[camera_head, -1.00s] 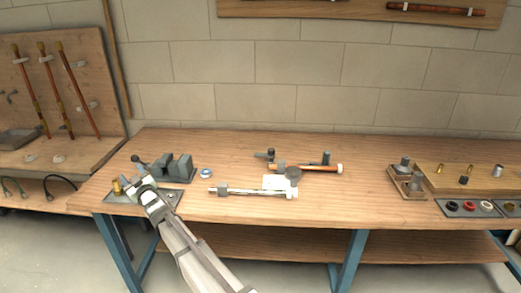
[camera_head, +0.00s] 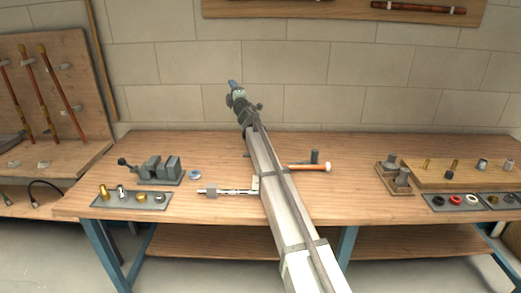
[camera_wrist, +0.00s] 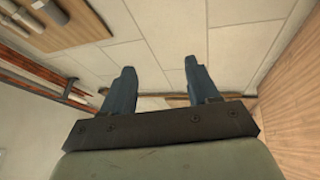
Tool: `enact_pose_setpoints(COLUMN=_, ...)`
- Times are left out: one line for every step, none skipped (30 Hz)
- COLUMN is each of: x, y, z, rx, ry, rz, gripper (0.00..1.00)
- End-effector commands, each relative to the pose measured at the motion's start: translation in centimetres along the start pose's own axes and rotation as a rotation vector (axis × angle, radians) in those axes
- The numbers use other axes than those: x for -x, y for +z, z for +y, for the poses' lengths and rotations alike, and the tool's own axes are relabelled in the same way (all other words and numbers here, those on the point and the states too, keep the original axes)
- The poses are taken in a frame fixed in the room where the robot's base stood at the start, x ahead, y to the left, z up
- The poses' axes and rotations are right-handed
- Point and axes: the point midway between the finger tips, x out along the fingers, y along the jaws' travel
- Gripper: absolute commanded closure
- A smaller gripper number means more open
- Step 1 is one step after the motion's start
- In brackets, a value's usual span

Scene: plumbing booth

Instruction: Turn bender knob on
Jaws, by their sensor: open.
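My gripper (camera_head: 233,85) is raised above the back of the bench, in front of the block wall. In the wrist view its two dark fingers (camera_wrist: 160,66) are apart with nothing between them. A tool with an orange-brown rod and pale end (camera_head: 310,167) lies at the middle of the bench, perhaps the bender. My arm hides its left part. A silver rod tool (camera_head: 226,192) lies in front of it, its right end also behind my arm. I cannot tell which part is the bender knob. No bench tool shows in the wrist view.
A grey vise-like block (camera_head: 160,168) with a side handle stands at left, behind a tray of fittings (camera_head: 131,201). A wooden block with grey parts (camera_head: 394,178) and a board with fittings (camera_head: 460,171) are at right. The bench between middle and right is clear.

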Motion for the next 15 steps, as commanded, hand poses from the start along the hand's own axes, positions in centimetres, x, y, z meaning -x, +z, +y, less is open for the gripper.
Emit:
enact_pose_setpoints(x=-0.6, y=2.2, z=0.9, rx=0.034, ry=0.000, rz=-0.028, gripper=0.40)
enact_pose_setpoints(x=-0.8, y=3.5, z=1.3, rx=0.055, ry=-0.002, rz=-0.047, gripper=0.40)
enact_pose_setpoints(x=-1.1, y=5.1, z=1.9, rx=0.078, ry=-0.007, rz=-0.074, gripper=0.40)
enact_pose_setpoints(x=-1.2, y=6.4, z=2.3, rx=0.094, ry=-0.012, rz=-0.099, gripper=0.40)
enact_pose_setpoints(x=-1.4, y=7.8, z=2.6, rx=0.108, ry=-0.019, rz=-0.127, gripper=0.40)
enact_pose_setpoints(x=-1.6, y=9.3, z=3.0, rx=0.117, ry=-0.031, rz=-0.166, gripper=0.40)
enact_pose_setpoints(x=-1.7, y=10.3, z=3.1, rx=0.120, ry=-0.041, rz=-0.192, gripper=0.40)
enact_pose_setpoints(x=-1.8, y=11.1, z=3.2, rx=0.120, ry=-0.051, rz=-0.219, gripper=0.40)
enact_pose_setpoints(x=-1.8, y=12.1, z=3.2, rx=0.114, ry=-0.066, rz=-0.253, gripper=0.40)
enact_pose_setpoints(x=-1.8, y=12.8, z=3.2, rx=0.108, ry=-0.078, rz=-0.279, gripper=0.40)
enact_pose_setpoints(x=-1.8, y=13.5, z=3.1, rx=0.101, ry=-0.091, rz=-0.305, gripper=0.40)
enact_pose_setpoints(x=-1.8, y=14.3, z=2.9, rx=0.088, ry=-0.110, rz=-0.339, gripper=0.40)
enact_pose_setpoints(x=-1.8, y=14.9, z=2.7, rx=0.076, ry=-0.126, rz=-0.365, gripper=0.40)
enact_pose_setpoints(x=-1.8, y=15.4, z=2.5, rx=0.062, ry=-0.144, rz=-0.392, gripper=0.40)
enact_pose_setpoints(x=-1.7, y=16.1, z=2.1, rx=0.042, ry=-0.171, rz=-0.429, gripper=0.40)
